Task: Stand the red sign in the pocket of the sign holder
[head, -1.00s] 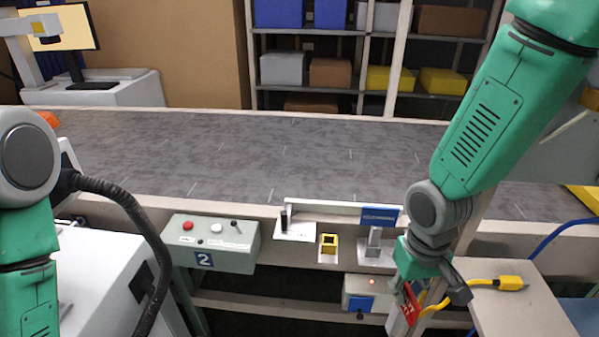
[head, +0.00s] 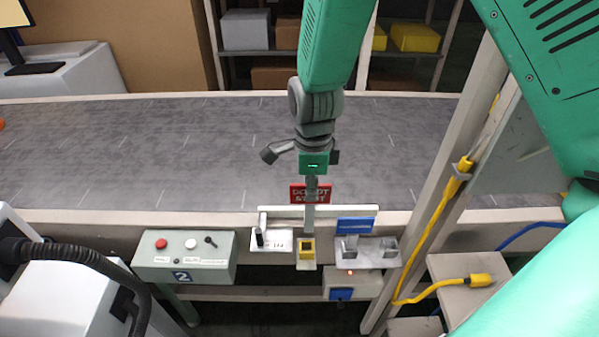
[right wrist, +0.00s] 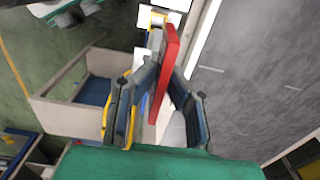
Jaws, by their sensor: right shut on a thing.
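The red sign (head: 297,194), with white lettering, is upright in the head view, a grey post (head: 309,222) below it. My right gripper (head: 313,170) is shut on the sign from above. In the right wrist view the red sign (right wrist: 165,70) stands edge-on between the fingers. The yellow pocket of the sign holder (head: 306,250) is at the conveyor's front edge, right below the post. The post's lower end meets the pocket's top in the picture; I cannot tell whether it is inside or just above. My left gripper is out of view.
A button box (head: 185,257) stands left of the holder. A white plate with a black peg (head: 260,238) is close by on the left. A grey bracket with a blue label (head: 355,226) is close on the right. A yellow cable (head: 437,225) runs along the post farther right.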

